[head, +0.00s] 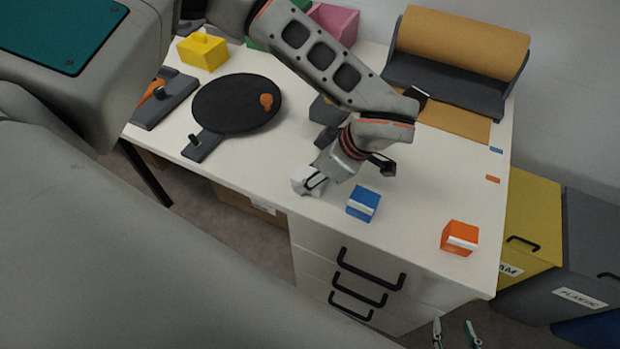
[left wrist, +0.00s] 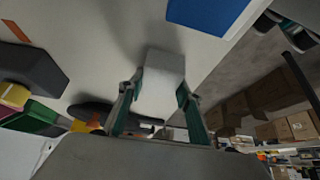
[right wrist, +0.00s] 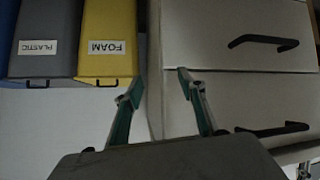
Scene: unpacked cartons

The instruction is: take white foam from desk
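The white foam (head: 306,181) is a small pale block at the front edge of the desk (head: 420,215). My left gripper (head: 318,180) reaches down from above with its fingers on it. In the left wrist view the foam (left wrist: 161,82) sits between the two green-sided fingers of the left gripper (left wrist: 157,95), which press against its sides. I cannot tell whether the foam still touches the desk. My right gripper (head: 455,334) is low in front of the desk. In the right wrist view the right gripper (right wrist: 155,85) is open and empty, facing the drawers.
A blue block (head: 362,203) and an orange block (head: 460,238) stand right of the foam. A black round device (head: 237,103) lies left. A brown paper roll (head: 462,45) stands behind. A yellow FOAM bin (right wrist: 108,45) and a grey PLASTIC bin (right wrist: 45,40) stand beside the desk.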

